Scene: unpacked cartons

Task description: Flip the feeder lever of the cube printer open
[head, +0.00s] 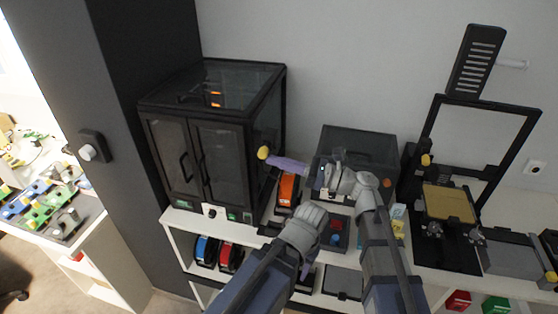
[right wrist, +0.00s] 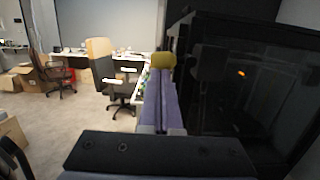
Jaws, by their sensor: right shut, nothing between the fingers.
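The cube printer, a black-framed box with glass sides (head: 212,140), stands at the left end of the shelf; its dark glass side fills the right of the right wrist view (right wrist: 245,95). A yellow knob (head: 263,152), which looks like the feeder lever's end, shows at its right side. My right gripper (head: 274,157) reaches left with its lavender fingers shut and empty. Their tips are at the knob, which also shows just beyond them in the right wrist view (right wrist: 163,60). I cannot tell whether they touch. The lever's stem is hidden. My left gripper (head: 306,268) is low in front, mostly hidden by its own arm.
An orange spool (head: 287,188) stands right of the cube printer. A dark box-shaped machine (head: 362,143) is behind my right arm. An open-frame printer with a tan plate (head: 450,203) stands further right. Blue and red spools (head: 229,257) lie on the lower shelf.

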